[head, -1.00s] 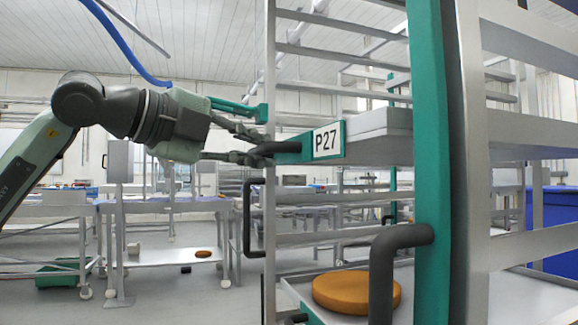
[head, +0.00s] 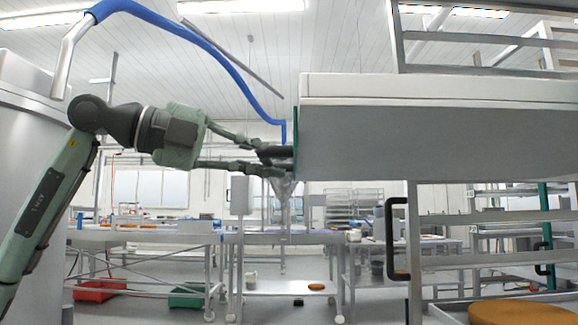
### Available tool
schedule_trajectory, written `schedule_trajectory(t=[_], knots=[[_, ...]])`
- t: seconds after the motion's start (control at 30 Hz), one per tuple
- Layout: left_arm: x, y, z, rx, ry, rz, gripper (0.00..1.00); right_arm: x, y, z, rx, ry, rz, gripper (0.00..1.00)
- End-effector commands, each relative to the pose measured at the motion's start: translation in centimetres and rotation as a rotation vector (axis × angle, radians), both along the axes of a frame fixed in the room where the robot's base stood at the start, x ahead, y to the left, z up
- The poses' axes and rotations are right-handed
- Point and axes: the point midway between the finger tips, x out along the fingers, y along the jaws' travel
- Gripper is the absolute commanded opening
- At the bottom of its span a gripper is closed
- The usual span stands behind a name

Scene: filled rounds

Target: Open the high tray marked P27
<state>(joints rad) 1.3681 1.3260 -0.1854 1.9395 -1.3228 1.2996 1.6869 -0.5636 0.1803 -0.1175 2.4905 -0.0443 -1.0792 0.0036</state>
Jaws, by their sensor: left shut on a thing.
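The high tray (head: 430,142) is seen from its side, a long grey box with a white top edge. It sticks out to the left past the upright of its rack (head: 413,240). Its green front plate (head: 296,140) shows almost edge-on, so the P27 mark cannot be read now. My left gripper (head: 274,160) is shut on the dark handle at the tray's front; the fingers hide most of the handle. My right gripper is out of view.
A lower tray in the rack holds an orange-brown round (head: 518,312). A black handle (head: 396,240) stands on the rack's upright. Work tables (head: 150,235), red (head: 98,290) and green crates (head: 190,296) stand behind. A blue hose (head: 200,45) hangs above my arm.

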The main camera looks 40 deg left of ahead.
Motion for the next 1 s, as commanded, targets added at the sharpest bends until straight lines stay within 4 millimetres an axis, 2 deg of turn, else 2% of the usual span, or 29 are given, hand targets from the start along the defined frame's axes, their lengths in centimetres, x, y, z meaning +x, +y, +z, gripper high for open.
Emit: schedule_trajectory(t=[0.43, 0.47, 0.6, 1.0], knots=[[-0.21, 0.24, -0.15, 0.002, 0.004, -0.003, 0.00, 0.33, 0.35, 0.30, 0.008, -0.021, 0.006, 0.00], [-0.21, 0.24, -0.15, 0.002, 0.004, -0.003, 0.16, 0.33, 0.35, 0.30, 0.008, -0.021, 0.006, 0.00], [-0.20, 0.25, -0.11, 0.001, 0.003, -0.002, 0.33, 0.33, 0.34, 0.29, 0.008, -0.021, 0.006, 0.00], [-0.67, 0.73, 0.07, -0.001, 0.002, 0.001, 0.34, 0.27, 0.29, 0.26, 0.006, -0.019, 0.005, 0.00]])
